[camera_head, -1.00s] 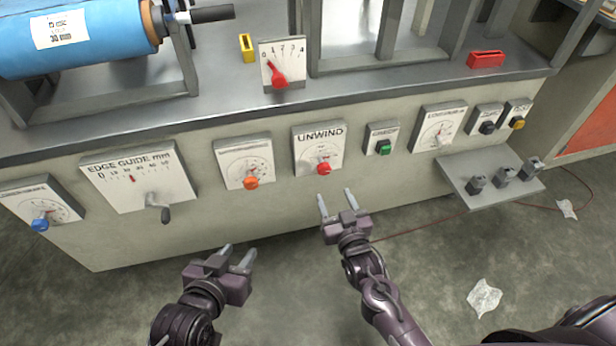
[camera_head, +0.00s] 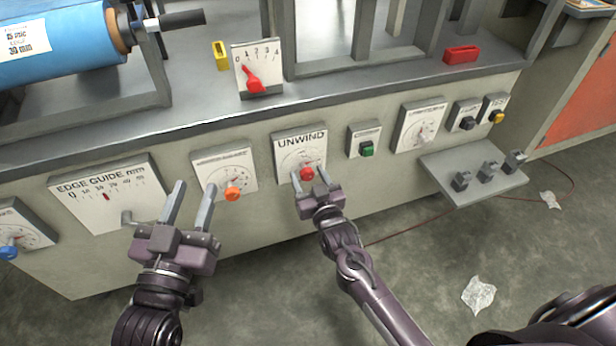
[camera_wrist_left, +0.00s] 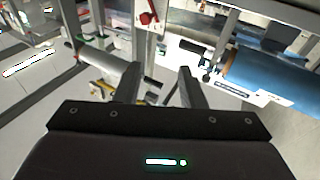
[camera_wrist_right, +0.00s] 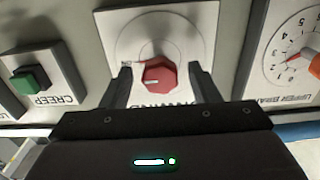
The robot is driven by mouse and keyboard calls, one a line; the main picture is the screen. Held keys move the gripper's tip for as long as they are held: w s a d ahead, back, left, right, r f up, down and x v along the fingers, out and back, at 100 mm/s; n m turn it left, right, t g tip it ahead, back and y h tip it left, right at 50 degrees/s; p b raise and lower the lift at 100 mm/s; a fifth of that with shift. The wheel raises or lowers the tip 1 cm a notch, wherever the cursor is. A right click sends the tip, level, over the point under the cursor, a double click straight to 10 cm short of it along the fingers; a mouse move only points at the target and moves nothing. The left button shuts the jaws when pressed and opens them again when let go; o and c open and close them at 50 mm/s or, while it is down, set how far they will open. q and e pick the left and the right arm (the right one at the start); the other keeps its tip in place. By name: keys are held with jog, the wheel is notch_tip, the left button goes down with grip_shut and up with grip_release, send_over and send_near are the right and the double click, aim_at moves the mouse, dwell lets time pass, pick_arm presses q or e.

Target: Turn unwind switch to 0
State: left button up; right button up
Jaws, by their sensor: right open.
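The UNWIND switch plate (camera_head: 299,150) is on the front of the machine in the head view, with a red knob (camera_head: 307,173). The right wrist view shows this red knob (camera_wrist_right: 159,75) close up, between the fingers and upside down. Its dial marks are too small to read surely. My right gripper (camera_head: 311,183) is open, with its fingers on either side of the knob; I cannot tell whether they touch it. My left gripper (camera_head: 190,200) is open and empty, in front of the panel between the edge guide plate and the orange knob.
An orange knob dial (camera_head: 232,194) is left of UNWIND, and a green CREEP button (camera_head: 367,149) is right of it. The edge guide plate (camera_head: 110,180) is further left. A grey shelf (camera_head: 450,165) juts out at the right. A red pointer lever (camera_head: 253,83) stands on the tabletop.

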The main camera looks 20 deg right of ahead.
pick_arm(q)
jog(key=shift+a+r+t, duration=0.1)
jog(key=shift+r+t, duration=0.3)
jog(key=shift+r, duration=0.4)
pick_arm(e)
jog(key=shift+w, duration=0.35)
